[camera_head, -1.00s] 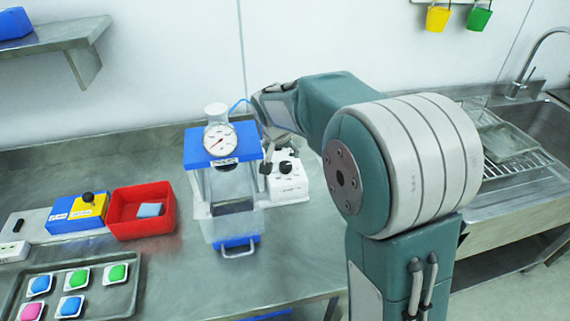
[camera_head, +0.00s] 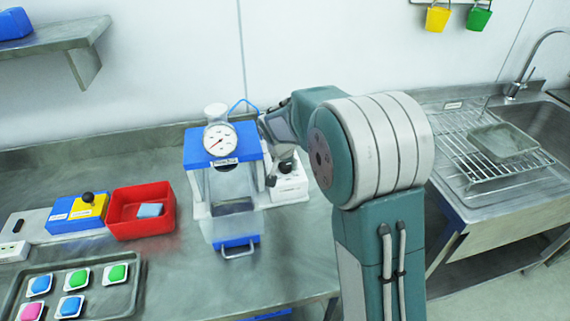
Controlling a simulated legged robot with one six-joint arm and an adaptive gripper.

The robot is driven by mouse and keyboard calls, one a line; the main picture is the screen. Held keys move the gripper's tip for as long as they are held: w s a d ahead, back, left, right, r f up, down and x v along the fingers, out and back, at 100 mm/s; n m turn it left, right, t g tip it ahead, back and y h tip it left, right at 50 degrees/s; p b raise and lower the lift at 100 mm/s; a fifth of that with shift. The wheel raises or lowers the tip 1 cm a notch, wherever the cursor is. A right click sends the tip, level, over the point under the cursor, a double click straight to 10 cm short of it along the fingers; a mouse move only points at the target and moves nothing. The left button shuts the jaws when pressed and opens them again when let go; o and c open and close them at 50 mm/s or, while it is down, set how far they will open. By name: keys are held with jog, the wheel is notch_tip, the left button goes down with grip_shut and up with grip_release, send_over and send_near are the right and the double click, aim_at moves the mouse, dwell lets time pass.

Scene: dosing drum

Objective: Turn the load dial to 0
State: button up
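The dosing machine (camera_head: 192,147) has a blue top, a clear body and a blue drawer with a handle at its foot. A round white gauge (camera_head: 220,139) with a red needle faces me on its top. A white control box (camera_head: 294,188) stands just right of the machine. Its black dial, seen earlier, is now mostly hidden behind my gripper. My gripper (camera_head: 273,181) is at this box, its dark fingertips low at the box's left side and top. I cannot tell whether it touches the dial or how far its fingers are apart.
A red bin (camera_head: 124,233) with a blue-grey item stands left of the machine, beside a blue and yellow box with a black knob (camera_head: 88,197). A tray (camera_head: 126,298) of coloured pods lies front left. A sink with a wire rack (camera_head: 462,145) is at right.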

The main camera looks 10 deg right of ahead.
jog(key=shift+f+n, duration=0.15)
jog(key=shift+n, duration=0.45)
jog(key=o, duration=1.2)
jog(key=shift+c, duration=0.2)
jog(key=v, duration=1.2)
jog(key=shift+s, duration=0.1)
jog(key=s+d+r+n+y, duration=0.1)
jog(key=s+n, duration=0.1)
jog(key=s, duration=1.2)
jog(key=s+d+r+n+t+y, duration=0.1)
jog(key=s+r+n, duration=0.1)
jog(key=s, duration=1.2)
jog(key=shift+s+t, duration=0.3)
jog(key=shift+s, duration=0.1)
